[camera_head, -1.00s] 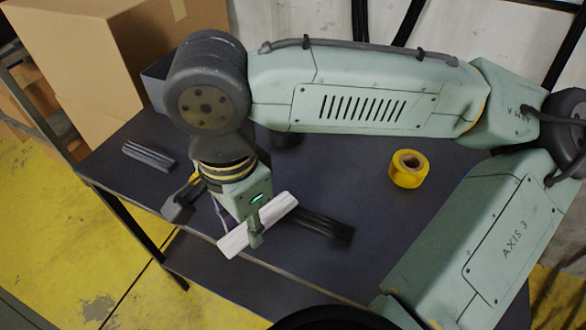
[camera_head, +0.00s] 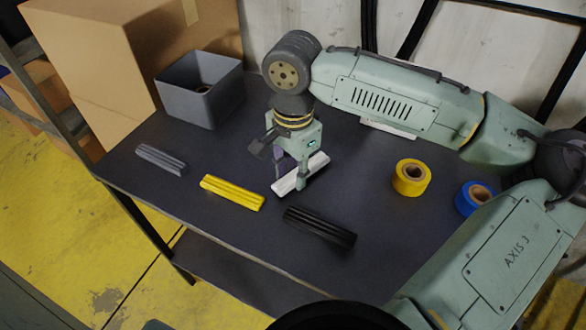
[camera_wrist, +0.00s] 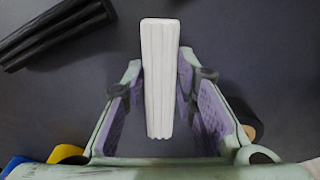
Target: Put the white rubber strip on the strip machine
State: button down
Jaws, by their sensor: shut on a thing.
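The white rubber strip (camera_head: 288,183) is a pale ribbed bar, held slantwise over the dark table. My gripper (camera_head: 302,182) is shut on it, with a finger on each side. In the wrist view the strip (camera_wrist: 160,75) runs lengthwise between the purple-lined finger pads of my gripper (camera_wrist: 160,105). Whether the strip touches the table I cannot tell. I cannot make out a strip machine in either view.
On the table (camera_head: 235,235) lie a black strip (camera_head: 319,228), a yellow strip (camera_head: 232,192) and a grey strip (camera_head: 161,159). A grey bin (camera_head: 190,102) stands at the back left, beside cardboard boxes (camera_head: 100,75). Yellow tape (camera_head: 411,178) and blue tape (camera_head: 473,198) stand right.

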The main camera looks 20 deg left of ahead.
jog(key=shift+f, duration=0.35)
jog(key=shift+f, duration=0.1)
jog(key=shift+f, duration=0.25)
jog(key=c, duration=1.3)
grip_release()
jog(key=shift+b, duration=0.4)
